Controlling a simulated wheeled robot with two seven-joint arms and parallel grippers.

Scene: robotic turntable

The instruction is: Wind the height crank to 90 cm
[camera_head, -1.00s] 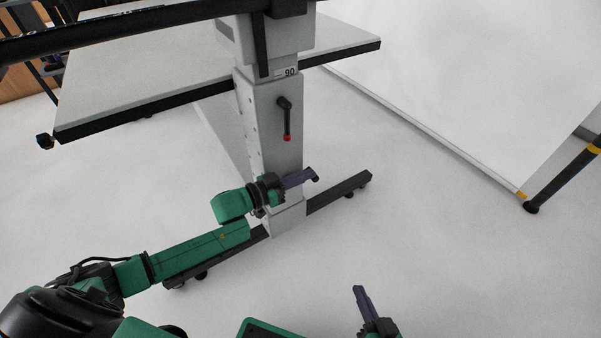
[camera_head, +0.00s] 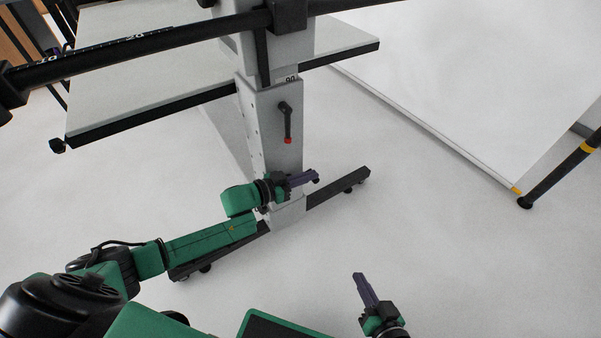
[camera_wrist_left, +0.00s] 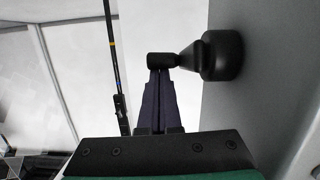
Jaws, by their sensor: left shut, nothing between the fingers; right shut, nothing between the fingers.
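The height crank (camera_head: 287,122) is a black lever with a red tip on the front of the grey column (camera_head: 265,150), hanging down. Above it, a scale label showing 90 (camera_head: 291,79) is partly cut off at the lower edge of the upper sleeve. My left gripper (camera_head: 316,178) is shut and empty, low in front of the column and below the crank. In the left wrist view its closed purple fingers (camera_wrist_left: 159,100) point at a black knob (camera_wrist_left: 220,55) on a grey surface. I cannot tell whether they touch. My right gripper (camera_head: 360,277) is shut and empty, apart from the column.
A long black bar (camera_head: 130,50) crosses the top. A light tabletop (camera_head: 150,80) lies behind the column. The column's black foot (camera_head: 337,188) rests on the floor. A white panel (camera_head: 470,90) and a black pole (camera_head: 560,170) stand right. Floor at lower right is clear.

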